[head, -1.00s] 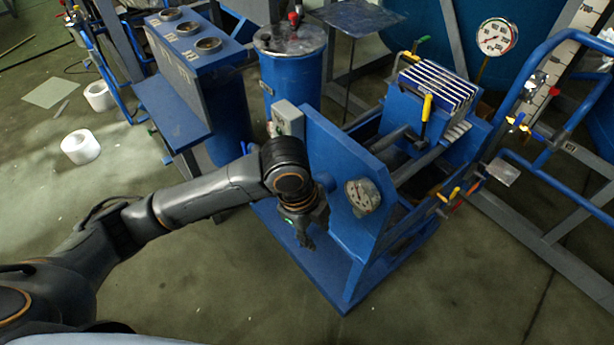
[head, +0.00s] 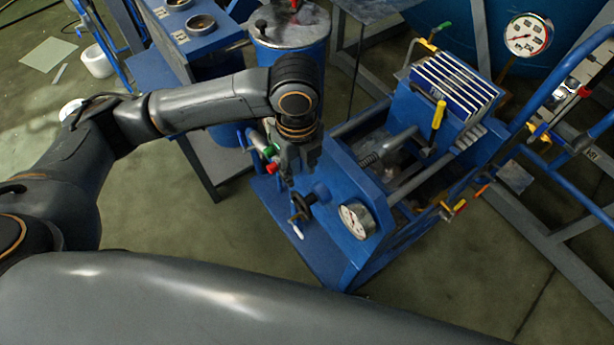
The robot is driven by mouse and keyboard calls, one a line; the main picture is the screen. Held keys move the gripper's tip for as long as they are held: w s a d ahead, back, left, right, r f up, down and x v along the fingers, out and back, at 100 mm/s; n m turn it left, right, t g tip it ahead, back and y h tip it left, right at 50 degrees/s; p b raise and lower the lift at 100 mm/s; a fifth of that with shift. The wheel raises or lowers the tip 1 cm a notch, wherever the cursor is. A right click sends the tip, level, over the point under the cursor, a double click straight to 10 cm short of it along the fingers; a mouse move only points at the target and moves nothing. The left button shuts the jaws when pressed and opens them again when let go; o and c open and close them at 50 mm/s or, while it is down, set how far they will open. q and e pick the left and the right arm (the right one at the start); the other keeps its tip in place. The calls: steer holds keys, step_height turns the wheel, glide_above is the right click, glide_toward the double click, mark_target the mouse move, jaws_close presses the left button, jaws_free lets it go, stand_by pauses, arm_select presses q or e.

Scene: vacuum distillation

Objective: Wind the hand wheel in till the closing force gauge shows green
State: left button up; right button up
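The black hand wheel (head: 302,206) sits on the near face of the blue press frame (head: 335,215), low and left of the gauge. The closing force gauge (head: 357,220) is a round white dial on the same face; its reading is too small to tell. My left gripper (head: 301,168) points down just above the hand wheel and looks apart from it. Its dark fingers blend together, so I cannot tell whether they are open. My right gripper is out of view.
The plate stack (head: 455,85) with a yellow-handled lever (head: 438,115) is behind. A blue drum (head: 290,55) stands at the back. Bare floor lies in front.

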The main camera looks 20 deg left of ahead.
mark_target(300, 197)
arm_select(q)
step_height(300, 197, down, 14)
steer(key=shift+s+r, duration=0.1)
stand_by(0.5)
steer(key=shift+c, duration=0.4)
jaws_close()
